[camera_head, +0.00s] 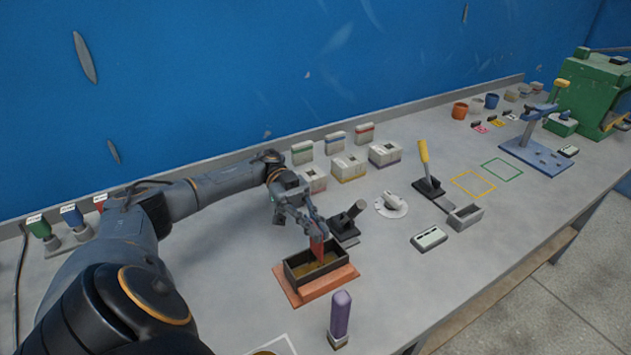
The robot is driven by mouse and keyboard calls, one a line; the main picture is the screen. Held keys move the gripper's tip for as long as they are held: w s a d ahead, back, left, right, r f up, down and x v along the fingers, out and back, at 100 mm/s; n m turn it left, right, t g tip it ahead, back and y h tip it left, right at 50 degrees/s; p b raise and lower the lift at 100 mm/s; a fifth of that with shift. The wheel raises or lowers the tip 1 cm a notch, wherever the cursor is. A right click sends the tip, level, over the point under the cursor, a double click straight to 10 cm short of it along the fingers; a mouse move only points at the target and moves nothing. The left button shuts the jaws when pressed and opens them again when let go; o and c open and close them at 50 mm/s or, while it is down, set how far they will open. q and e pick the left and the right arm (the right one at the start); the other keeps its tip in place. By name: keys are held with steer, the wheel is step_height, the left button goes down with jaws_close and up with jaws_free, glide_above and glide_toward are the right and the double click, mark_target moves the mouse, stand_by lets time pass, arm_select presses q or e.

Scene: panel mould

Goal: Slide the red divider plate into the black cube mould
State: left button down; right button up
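The black cube mould (301,281) is an open, dark rectangular box on a reddish base plate (345,277) on the bench. The red divider plate (317,248) is upright, and its lower end is at or inside the mould's opening; how deep it sits I cannot tell. My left gripper (313,232) is directly above the mould, shut on the upper part of the red plate. My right gripper is not in view.
A dark lever block (347,224) stands just behind the mould. A purple-topped cylinder (341,316) stands in front. A white dial (391,205) and a yellow-handled lever (427,170) are to the right.

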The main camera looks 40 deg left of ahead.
mark_target(316, 254)
arm_select(q)
steer(key=shift+f+b, duration=1.75)
steer(key=shift+f, duration=0.65)
steer(key=c, duration=1.4)
jaws_free()
steer(key=shift+c, duration=0.2)
steer(key=shift+r, duration=0.2)
step_height(316, 254, up, 10)
steer(key=shift+f, duration=0.1)
